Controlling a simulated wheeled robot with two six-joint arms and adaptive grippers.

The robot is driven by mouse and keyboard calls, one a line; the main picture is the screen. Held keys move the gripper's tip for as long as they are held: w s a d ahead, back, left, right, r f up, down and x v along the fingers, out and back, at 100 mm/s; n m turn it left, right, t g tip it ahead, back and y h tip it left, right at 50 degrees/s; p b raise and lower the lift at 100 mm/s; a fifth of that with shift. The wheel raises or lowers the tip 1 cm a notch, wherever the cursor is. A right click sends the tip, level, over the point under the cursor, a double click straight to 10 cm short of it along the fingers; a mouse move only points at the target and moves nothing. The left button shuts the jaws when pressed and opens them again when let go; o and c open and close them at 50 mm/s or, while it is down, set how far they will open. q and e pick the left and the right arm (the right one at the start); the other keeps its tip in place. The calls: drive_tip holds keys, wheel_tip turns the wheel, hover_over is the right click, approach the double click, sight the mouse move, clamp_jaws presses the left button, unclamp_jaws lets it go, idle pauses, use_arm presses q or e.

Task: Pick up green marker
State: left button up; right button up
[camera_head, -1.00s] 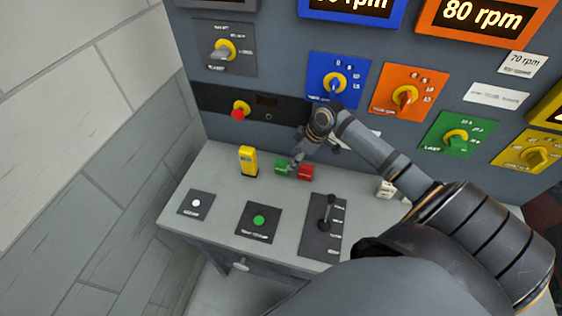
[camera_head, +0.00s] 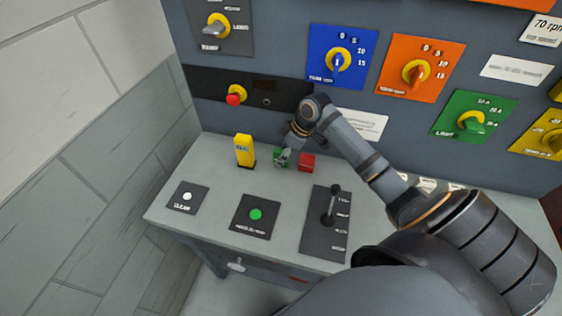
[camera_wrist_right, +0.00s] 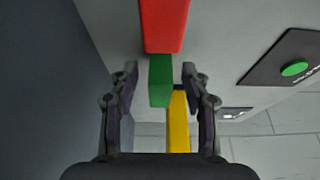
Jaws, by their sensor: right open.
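The green marker (camera_head: 281,157) is a small green block on the grey console top, just left of a red block (camera_head: 306,162). In the right wrist view the green marker (camera_wrist_right: 160,82) shows between the open fingers of my right gripper (camera_wrist_right: 160,84), with clear gaps on both sides. In the head view my right gripper (camera_head: 284,155) is at the green marker and partly covers it. The left gripper is not in view.
A yellow block (camera_head: 244,150) stands left of the green marker. In front are a white button panel (camera_head: 187,197), a green button panel (camera_head: 256,215) and a lever panel (camera_head: 326,222). The upright panel (camera_head: 290,98) with knobs rises behind.

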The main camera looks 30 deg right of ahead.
sight(282, 151)
clamp_jaws()
drive_tip(key=shift+r, duration=0.2)
drive_tip(key=shift+r, duration=0.25)
drive_tip(key=v, duration=0.1)
drive_tip(key=b+v, duration=0.1)
drive_tip(key=shift+w+a+r, duration=0.1)
drive_tip(key=shift+w+r, duration=0.05)
drive_tip(key=shift+r, duration=0.25)
drive_tip(key=s+d+r+p, duration=0.4)
drive_tip(key=s+r+p, duration=0.5)
drive_tip(key=p, duration=1.3)
drive_tip(key=s, duration=0.4)
drive_tip(key=shift+r+p, duration=0.3)
drive_tip(key=shift+p, duration=0.05)
